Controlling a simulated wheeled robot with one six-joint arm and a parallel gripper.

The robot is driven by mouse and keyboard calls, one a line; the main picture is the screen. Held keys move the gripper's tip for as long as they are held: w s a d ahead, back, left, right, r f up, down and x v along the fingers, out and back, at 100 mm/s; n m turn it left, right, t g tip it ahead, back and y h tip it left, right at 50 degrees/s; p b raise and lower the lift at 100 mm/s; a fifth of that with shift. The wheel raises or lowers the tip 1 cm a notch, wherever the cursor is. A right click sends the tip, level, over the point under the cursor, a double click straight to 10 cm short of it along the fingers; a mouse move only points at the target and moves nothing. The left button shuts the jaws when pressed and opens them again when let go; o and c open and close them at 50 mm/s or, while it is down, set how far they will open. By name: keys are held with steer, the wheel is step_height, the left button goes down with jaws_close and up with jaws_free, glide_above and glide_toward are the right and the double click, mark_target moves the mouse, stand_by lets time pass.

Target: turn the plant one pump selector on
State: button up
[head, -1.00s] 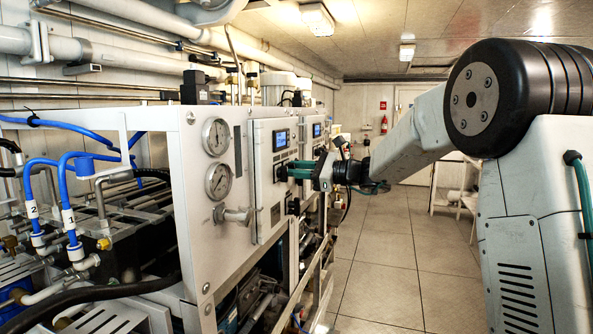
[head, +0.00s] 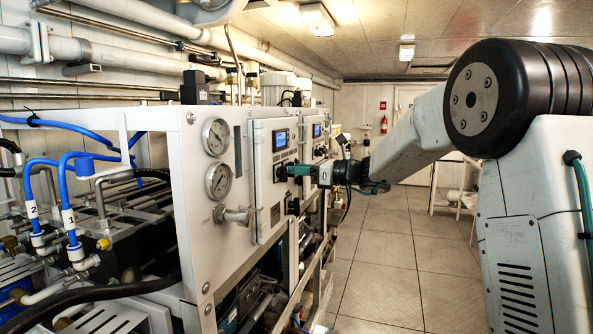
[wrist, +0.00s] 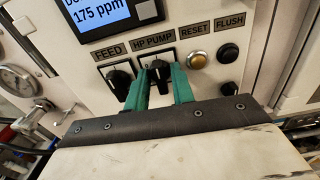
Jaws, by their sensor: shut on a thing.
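My gripper (head: 299,170) reaches the front of the control panel (head: 262,206) in the head view. In the wrist view, its two teal fingers (wrist: 160,88) stand on either side of the black HP PUMP selector knob (wrist: 159,72) and are shut on it. The knob's grip bar runs roughly up and down in the picture. The panel and its labels appear tilted in this view. The lower part of the knob is partly hidden between the fingers. No plant number is readable.
The black FEED knob (wrist: 120,80) is close left of my left finger. The RESET button (wrist: 196,60) and FLUSH button (wrist: 228,53) are to the right. A display (wrist: 97,12) reading 175 ppm is above. Gauges (head: 216,138) and open tiled floor (head: 385,260) flank the panel.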

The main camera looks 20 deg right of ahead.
steer(key=shift+d+r, duration=0.1)
steer(key=shift+r, duration=0.1)
steer(key=o, duration=0.7)
steer(key=shift+f, duration=0.1)
steer(key=v, duration=0.7)
steer(key=shift+s+d, duration=0.2)
steer(key=shift+d, duration=0.15)
